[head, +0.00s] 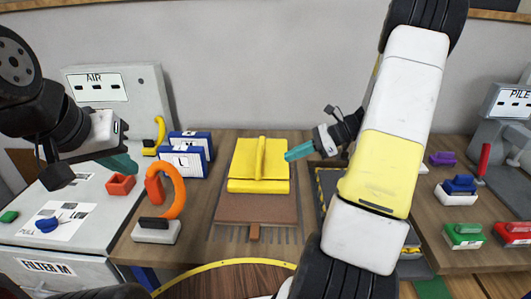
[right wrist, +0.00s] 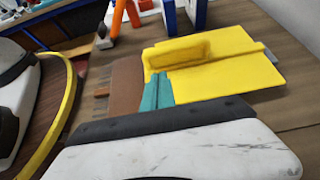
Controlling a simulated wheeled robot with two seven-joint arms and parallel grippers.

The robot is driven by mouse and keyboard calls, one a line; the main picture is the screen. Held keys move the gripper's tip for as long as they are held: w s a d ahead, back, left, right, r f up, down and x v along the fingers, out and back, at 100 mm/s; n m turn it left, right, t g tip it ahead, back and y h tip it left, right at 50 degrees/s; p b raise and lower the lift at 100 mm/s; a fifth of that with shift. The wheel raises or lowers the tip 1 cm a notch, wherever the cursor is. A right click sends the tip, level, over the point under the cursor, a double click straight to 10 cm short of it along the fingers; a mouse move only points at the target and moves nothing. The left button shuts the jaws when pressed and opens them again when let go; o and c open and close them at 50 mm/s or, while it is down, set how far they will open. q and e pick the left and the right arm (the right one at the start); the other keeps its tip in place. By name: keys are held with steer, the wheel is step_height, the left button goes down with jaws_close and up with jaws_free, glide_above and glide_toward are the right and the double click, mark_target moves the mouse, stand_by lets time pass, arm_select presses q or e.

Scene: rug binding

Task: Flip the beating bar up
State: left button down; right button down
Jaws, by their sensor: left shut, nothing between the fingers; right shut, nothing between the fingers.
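A flat yellow plate (head: 245,157) with a raised yellow ridge (head: 260,158) down its middle lies over a brown fringed mat (head: 240,208) on the wooden bench. No other part looks like a beating bar. In the right wrist view the yellow plate (right wrist: 225,75) and its ridge (right wrist: 178,54) show behind my teal fingertips. My right gripper (head: 290,154) is shut and empty at the plate's right edge; whether it touches cannot be told. It also shows in the right wrist view (right wrist: 156,92). My left gripper (head: 128,165) is shut and empty, away to the left above the grey cabinet.
Red, green and blue blocks sit at the right. My right arm hides part of the bench.

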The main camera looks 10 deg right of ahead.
mark_target(260, 155)
steer(key=x, duration=0.9)
steer(key=shift+a+f, duration=0.1)
steer(key=shift+a, duration=0.1)
